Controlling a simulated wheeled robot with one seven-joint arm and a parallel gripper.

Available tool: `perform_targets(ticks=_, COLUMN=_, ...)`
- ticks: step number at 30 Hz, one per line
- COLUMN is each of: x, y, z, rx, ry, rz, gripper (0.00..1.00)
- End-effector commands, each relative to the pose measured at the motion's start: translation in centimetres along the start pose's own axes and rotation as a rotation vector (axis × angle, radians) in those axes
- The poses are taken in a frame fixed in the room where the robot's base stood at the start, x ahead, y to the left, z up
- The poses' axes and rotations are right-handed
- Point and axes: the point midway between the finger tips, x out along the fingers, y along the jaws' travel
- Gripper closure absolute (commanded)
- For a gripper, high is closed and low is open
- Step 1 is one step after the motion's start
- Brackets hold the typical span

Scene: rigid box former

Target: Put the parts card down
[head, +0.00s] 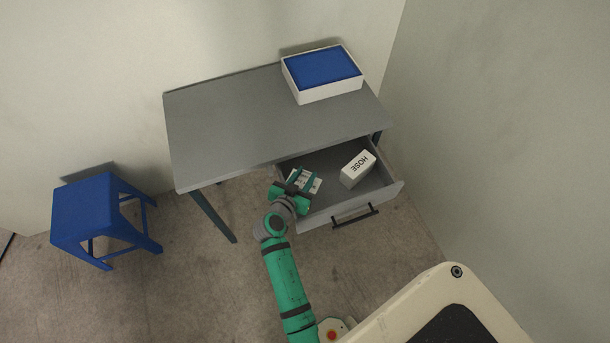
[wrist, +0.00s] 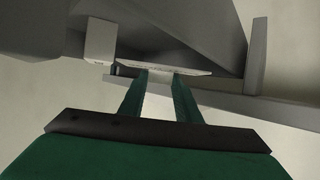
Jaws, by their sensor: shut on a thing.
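The parts card is a thin white piece with faint print, seen in the head view (head: 317,187) over the left part of the open drawer (head: 342,212). My gripper (head: 304,181) is shut on it. In the wrist view my gripper's two green fingers (wrist: 165,76) meet the near edge of the card (wrist: 165,66), which lies roughly flat across them. I cannot tell whether the card touches the drawer floor. My gripper and fingers hide part of the card in the head view.
A white box marked HOSE (head: 357,169) lies in the right part of the drawer. A white box with a blue top (head: 322,88) is on the grey desk (head: 225,125). A blue stool (head: 92,210) stands left. Drawer floor shows between card and HOSE box.

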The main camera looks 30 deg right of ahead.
Motion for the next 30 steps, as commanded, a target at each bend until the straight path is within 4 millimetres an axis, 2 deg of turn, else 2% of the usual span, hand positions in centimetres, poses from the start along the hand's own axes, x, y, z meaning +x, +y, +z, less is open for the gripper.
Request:
perform_targets(ticks=21, x=0.4, y=0.0, z=1.1, rx=0.0, ry=0.0, rz=0.001, gripper=0.9)
perform_targets(ticks=22, x=0.4, y=0.0, z=1.1, rx=0.0, ry=0.0, rz=0.001, gripper=0.65)
perform_targets(ticks=24, x=0.4, y=0.0, z=1.1, rx=0.0, ry=0.0, rz=0.001, gripper=0.51)
perform_targets(ticks=30, x=0.4, y=0.0, z=1.1, rx=0.0, ry=0.0, rz=0.001, gripper=0.51)
